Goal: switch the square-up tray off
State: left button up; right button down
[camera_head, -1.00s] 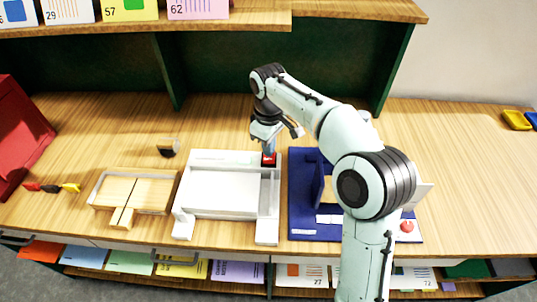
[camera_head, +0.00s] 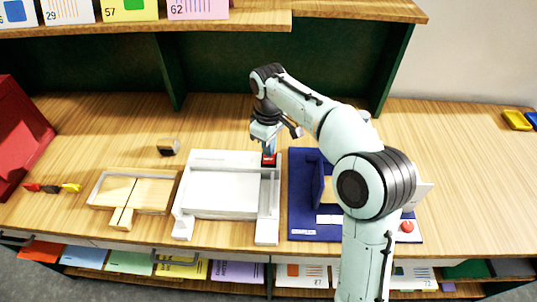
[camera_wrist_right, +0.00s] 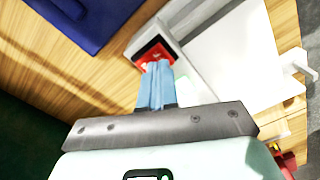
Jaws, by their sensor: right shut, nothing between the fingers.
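The square-up tray (camera_head: 220,192) is a white open tray on the wooden table, left of the blue device. A red switch (camera_head: 269,160) in a dark frame sits at its back right corner. The switch also shows in the right wrist view (camera_wrist_right: 154,55). My right gripper (camera_head: 268,150) points down at the switch. In the right wrist view its blue fingers (camera_wrist_right: 155,72) are shut and empty, with their tips at the red switch. The tips cover part of it, and I cannot tell whether they press it. My left gripper is not in view.
A blue device (camera_head: 303,215) with a red button (camera_head: 407,226) stands close on the right, partly behind my right arm. A wooden tray (camera_head: 133,192) and a small dark-faced block (camera_head: 168,147) lie left. Shelves (camera_head: 330,9) overhang the back.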

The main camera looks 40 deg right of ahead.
aim_at(269, 159)
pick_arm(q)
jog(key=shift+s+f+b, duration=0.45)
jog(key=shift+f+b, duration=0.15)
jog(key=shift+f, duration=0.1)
pick_arm(e)
jog(key=shift+f, duration=1.3)
dwell(0.3)
jog(key=shift+r+p, duration=1.1)
jog(key=shift+r, duration=0.45)
jog(key=shift+r+p, duration=1.25)
jog(key=shift+r, duration=0.8)
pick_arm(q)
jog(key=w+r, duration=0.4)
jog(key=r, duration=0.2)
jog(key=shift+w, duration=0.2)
pick_arm(e)
jog(key=shift+w+f, duration=0.1)
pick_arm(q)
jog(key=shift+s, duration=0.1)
